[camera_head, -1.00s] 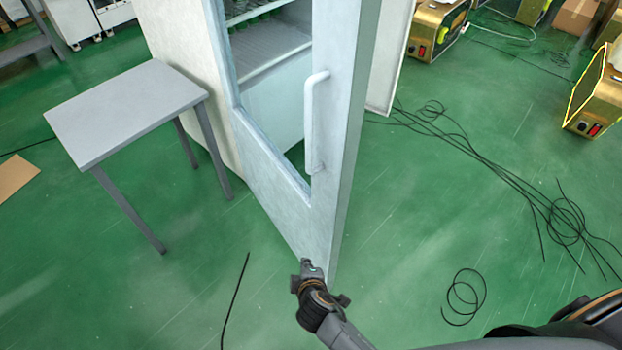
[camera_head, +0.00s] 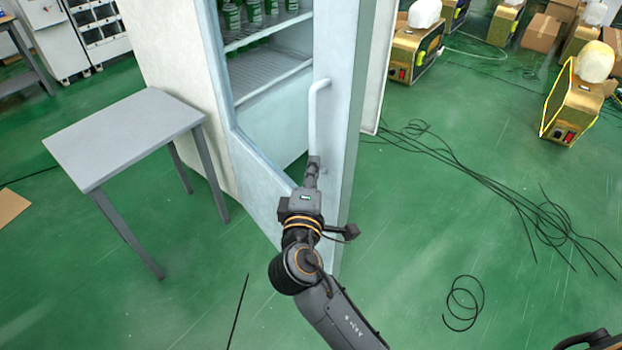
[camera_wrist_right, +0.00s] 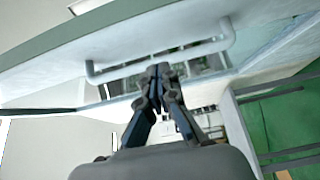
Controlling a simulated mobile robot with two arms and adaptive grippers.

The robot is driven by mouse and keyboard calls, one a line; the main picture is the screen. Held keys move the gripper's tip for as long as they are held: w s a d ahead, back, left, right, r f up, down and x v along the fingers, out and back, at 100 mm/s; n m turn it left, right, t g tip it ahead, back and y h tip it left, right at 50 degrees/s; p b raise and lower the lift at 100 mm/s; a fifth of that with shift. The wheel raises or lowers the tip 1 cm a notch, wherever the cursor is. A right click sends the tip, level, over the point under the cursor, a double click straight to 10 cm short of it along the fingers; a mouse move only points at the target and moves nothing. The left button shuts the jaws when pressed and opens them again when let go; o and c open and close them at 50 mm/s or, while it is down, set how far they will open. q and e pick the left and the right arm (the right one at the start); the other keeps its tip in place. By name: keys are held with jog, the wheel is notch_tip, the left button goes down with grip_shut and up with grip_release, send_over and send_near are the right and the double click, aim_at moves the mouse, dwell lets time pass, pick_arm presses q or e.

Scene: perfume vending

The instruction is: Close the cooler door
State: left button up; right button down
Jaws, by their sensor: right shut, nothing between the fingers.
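The white cooler door (camera_head: 343,120) stands open in the head view, with a glass pane and a white vertical bar handle (camera_head: 317,110). Behind it is the cooler body (camera_head: 175,80), with green bottles on its shelf. My right gripper (camera_head: 312,165) is at the lower end of the handle and covers part of it. In the right wrist view the door handle (camera_wrist_right: 115,72) runs across above the fingertips (camera_wrist_right: 159,72). The fingers are together and empty. Whether they touch the door cannot be told. My left gripper is not in view.
A grey table (camera_head: 125,135) stands left of the cooler. Black cables (camera_head: 480,180) lie on the green floor to the right, with a loose coil (camera_head: 463,303) nearer. Gold machines (camera_head: 572,105) and cardboard boxes (camera_head: 541,30) stand at the back right.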

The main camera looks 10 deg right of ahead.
aim_at(331, 140)
jog(key=w+d+p, duration=0.1)
jog(key=w+d, duration=0.2)
jog(key=shift+w+d+p, duration=0.35)
jog(key=shift+d, duration=0.05)
jog(key=shift+w+d+f, duration=0.1)
jog(key=shift+w+d, duration=0.05)
jog(key=shift+d, duration=0.2)
